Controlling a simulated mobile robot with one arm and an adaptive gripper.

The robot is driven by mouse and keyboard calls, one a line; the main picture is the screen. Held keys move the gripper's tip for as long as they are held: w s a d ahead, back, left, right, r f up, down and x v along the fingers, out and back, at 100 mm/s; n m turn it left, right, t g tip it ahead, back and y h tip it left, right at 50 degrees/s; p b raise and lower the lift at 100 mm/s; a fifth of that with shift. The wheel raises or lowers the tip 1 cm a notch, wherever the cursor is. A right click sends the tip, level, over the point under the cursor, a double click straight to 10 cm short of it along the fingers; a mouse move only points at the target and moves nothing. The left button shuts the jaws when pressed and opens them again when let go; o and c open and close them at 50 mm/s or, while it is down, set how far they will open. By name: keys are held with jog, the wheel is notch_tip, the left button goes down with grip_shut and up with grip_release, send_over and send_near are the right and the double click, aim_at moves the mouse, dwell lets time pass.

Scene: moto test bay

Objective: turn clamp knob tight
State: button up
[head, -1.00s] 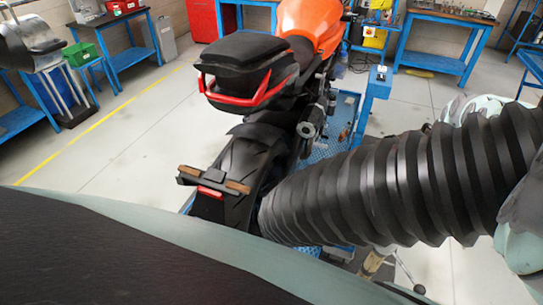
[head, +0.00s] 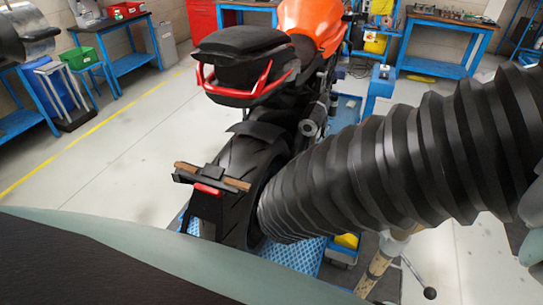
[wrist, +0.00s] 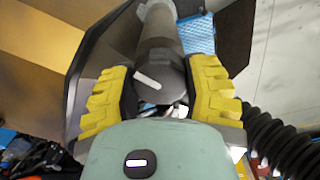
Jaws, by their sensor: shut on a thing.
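In the wrist view, a dark round clamp knob (wrist: 172,84) with a short white mark on its face sits at the end of a thick grey cylinder (wrist: 160,25). My gripper (wrist: 162,70) has a yellow ribbed finger on either side of the knob and is shut on it. In the head view my gripper and the knob cannot be made out; a black bellows sleeve of my arm covers the right side.
An orange motorcycle (head: 245,85) stands on a blue lift platform (head: 285,262). A tan post (head: 378,270) and a ball-ended lever (head: 430,293) show below my arm. Blue workbenches (head: 440,45) line the back. The floor at left is largely clear.

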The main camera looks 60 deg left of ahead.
jog(key=m+b, duration=0.1)
jog(key=m, duration=0.5)
jog(key=shift+w+m+b, duration=0.1)
jog(key=shift+m+b, duration=0.2)
jog(key=shift+b, duration=0.05)
jog(key=m+b, duration=0.1)
jog(key=m, duration=0.5)
jog(key=shift+b, duration=0.4)
jog(key=o, duration=1.3)
jog(key=shift+c, duration=0.2)
